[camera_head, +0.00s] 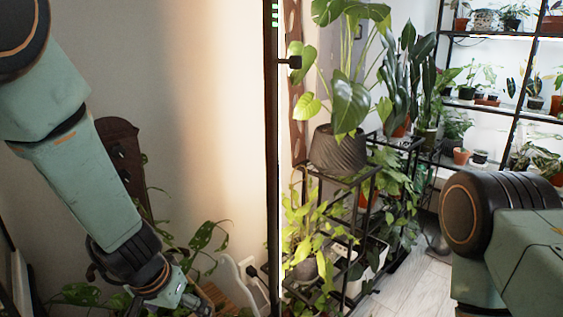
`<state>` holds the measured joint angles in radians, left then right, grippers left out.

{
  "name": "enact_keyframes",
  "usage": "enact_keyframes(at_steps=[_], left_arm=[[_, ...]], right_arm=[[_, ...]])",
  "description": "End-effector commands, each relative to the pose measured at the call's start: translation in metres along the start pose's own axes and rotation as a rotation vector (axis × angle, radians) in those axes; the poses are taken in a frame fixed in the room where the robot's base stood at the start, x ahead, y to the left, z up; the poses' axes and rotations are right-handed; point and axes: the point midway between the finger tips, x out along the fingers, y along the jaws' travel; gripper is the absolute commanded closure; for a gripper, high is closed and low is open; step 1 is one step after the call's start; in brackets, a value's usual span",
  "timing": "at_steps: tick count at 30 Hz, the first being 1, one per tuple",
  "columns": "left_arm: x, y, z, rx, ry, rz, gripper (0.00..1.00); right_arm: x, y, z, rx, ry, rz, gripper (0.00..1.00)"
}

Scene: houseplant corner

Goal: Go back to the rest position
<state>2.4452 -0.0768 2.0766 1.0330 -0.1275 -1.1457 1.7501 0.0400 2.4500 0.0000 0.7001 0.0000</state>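My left arm reaches down from the upper left, and its gripper (172,303) is at the bottom edge of the view, low in front of leafy plants. The fingers are small and partly cut off, so I cannot tell whether they are open or shut, or whether they hold anything. My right arm shows at the lower right as a green link and a dark round joint. My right gripper is out of view.
A black metal plant stand (345,180) holds a dark ribbed pot (338,150) and other plants in the middle. A thin black post (272,160) stands left of it. Black shelves (483,105) with several pots are at the back right. Pale floor (410,290) shows between stand and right arm.

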Motion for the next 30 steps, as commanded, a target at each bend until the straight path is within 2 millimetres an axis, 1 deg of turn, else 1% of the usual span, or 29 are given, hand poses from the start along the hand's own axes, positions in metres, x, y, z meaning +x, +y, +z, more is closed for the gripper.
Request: enact_keyframes(at_steps=[1, 21, 27, 30], left_arm=[[-0.009, 0.001, -0.003, -0.005, 0.001, -0.003, 0.05], [-0.080, 0.013, -0.022, -0.111, -0.002, -0.040, 0.05], [-0.096, 0.015, -0.026, -0.140, -0.003, -0.052, 0.05], [-0.101, 0.016, -0.026, -0.149, -0.003, -0.055, 0.05]], right_arm=[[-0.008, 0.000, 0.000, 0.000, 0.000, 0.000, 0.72], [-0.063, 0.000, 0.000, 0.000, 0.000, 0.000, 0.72], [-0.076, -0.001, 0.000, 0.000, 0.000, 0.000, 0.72], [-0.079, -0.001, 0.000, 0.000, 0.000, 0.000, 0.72]])
